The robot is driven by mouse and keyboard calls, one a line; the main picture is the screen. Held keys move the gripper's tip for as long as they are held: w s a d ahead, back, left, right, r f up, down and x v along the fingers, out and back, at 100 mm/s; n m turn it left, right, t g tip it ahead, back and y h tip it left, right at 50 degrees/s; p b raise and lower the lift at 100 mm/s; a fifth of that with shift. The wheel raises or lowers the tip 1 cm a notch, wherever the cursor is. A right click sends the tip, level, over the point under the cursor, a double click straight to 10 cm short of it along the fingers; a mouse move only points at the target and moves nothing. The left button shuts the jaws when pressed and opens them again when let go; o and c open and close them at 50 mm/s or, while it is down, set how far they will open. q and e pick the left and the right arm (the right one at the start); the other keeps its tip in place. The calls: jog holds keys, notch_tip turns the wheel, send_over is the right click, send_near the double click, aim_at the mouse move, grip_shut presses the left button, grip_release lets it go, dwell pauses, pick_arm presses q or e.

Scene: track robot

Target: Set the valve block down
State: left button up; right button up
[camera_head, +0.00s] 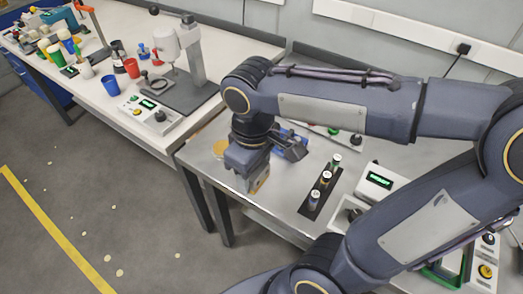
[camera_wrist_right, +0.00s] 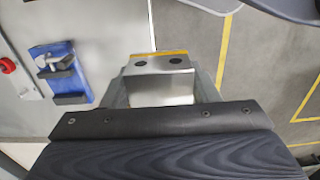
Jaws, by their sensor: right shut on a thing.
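My right gripper (camera_head: 254,182) hangs at the left edge of the grey metal table (camera_head: 282,194), in the head view. In the right wrist view its fingers (camera_wrist_right: 163,92) are shut on the valve block (camera_wrist_right: 150,66), a silvery block with two dark holes and a yellow-orange strip along its far edge. In the head view the block is mostly hidden by the gripper. The wrist view shows floor to the right of the block and table to its left. I cannot tell whether the block touches the table. My left gripper is not in view.
A blue fixture (camera_wrist_right: 60,76) lies left of the block. A black strip with several small cylinders (camera_head: 322,186) and a box with a green display (camera_head: 377,181) stand right of the gripper. A white bench (camera_head: 92,92) with cups and a press stands at the left.

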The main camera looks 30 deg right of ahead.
jog(key=w+d+r+p, duration=0.25)
jog(key=w+d, duration=0.35)
jog(key=d, duration=0.4)
jog(key=w+d+f, duration=0.2)
jog(key=w+f, duration=0.1)
jog(key=w+d+f+p, duration=0.1)
jog(key=w+d+f, duration=0.2)
jog(key=w+d+f+p, duration=0.1)
jog(key=w+d+f, duration=0.1)
jog(key=w+f, duration=0.1)
jog(key=shift+w+d+f, duration=0.15)
jog(key=shift+w, duration=0.05)
jog(key=shift+w+d+f, duration=0.2)
jog(key=shift+f, duration=0.2)
notch_tip(320, 180, down, 4)
jog(key=shift+w+d+r, duration=0.1)
jog(key=shift+w+r, duration=0.05)
jog(key=shift+r, duration=0.1)
jog(key=o, duration=1.2)
jog(key=shift+f, duration=0.1)
